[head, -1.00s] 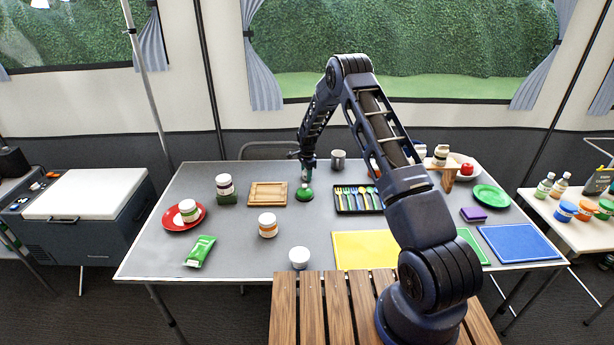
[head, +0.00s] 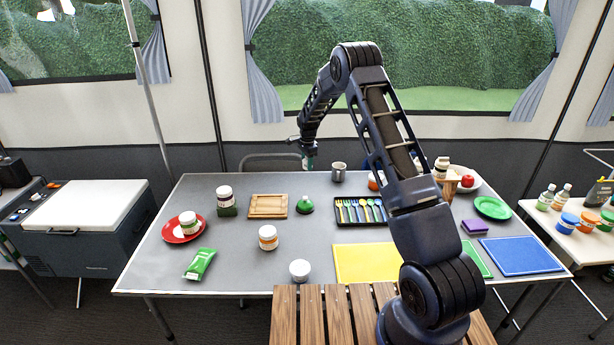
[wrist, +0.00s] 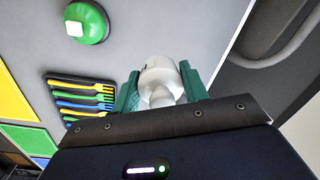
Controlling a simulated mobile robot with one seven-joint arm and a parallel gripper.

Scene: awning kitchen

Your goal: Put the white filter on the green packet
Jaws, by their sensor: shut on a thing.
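My gripper (wrist: 160,92) has teal fingers and is shut on a pale, rounded piece (wrist: 158,72), which looks like the white filter. In the head view my gripper (head: 308,163) hangs above the far part of the table, behind the green dome, and the held piece is too small to make out there. The green packet (head: 200,263) lies flat at the table's front left, well away from my gripper. It is outside the wrist view.
A green dome with a white top (head: 305,206) stands beside the cutlery tray (head: 342,222). A grey mug (head: 338,172) is right of my gripper. Around the packet are a red plate (head: 170,236), a jar (head: 268,238) and a white cup (head: 300,270). Bare table lies between them.

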